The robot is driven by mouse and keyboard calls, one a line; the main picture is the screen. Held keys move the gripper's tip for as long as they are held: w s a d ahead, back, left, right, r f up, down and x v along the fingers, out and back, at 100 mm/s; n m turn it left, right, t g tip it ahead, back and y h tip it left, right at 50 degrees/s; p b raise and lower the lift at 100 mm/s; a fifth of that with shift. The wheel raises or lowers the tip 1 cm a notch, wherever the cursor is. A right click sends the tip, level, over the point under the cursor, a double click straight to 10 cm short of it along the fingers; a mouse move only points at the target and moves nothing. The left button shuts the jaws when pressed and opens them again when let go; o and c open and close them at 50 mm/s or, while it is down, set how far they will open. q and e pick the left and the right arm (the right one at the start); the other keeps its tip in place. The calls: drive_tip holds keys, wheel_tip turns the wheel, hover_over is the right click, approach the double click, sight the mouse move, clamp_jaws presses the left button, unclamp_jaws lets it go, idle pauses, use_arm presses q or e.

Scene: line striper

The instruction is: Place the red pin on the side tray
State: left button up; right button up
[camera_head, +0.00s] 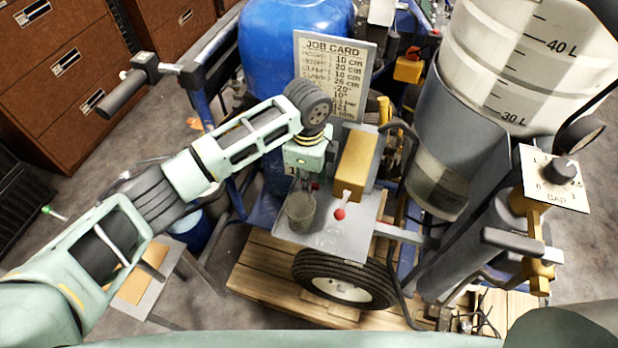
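My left gripper (304,182) points down over a grey metal plate on the machine, just above and behind a small grey-green cup (300,211). Its fingers are small and partly hidden, so I cannot tell whether they are open or shut. A small red spot (314,186) shows beside the fingers; I cannot tell if it is the red pin or whether it is held. A red ball (340,214) on a pale stem sticks out below a yellow block (354,165). The grey plate (326,240) may be the side tray. My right gripper is not in view.
A job card (333,70) stands behind the plate, before a blue tank (285,40). A large marked container (520,60) and a pressure gauge (555,175) are at right. A tire (343,280) sits below the plate. A low stand (145,283) is at lower left.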

use_arm(q)
wheel_tip(320, 180, up, 12)
drive_tip(key=b, duration=0.3)
drive_tip(key=shift+r, duration=0.2)
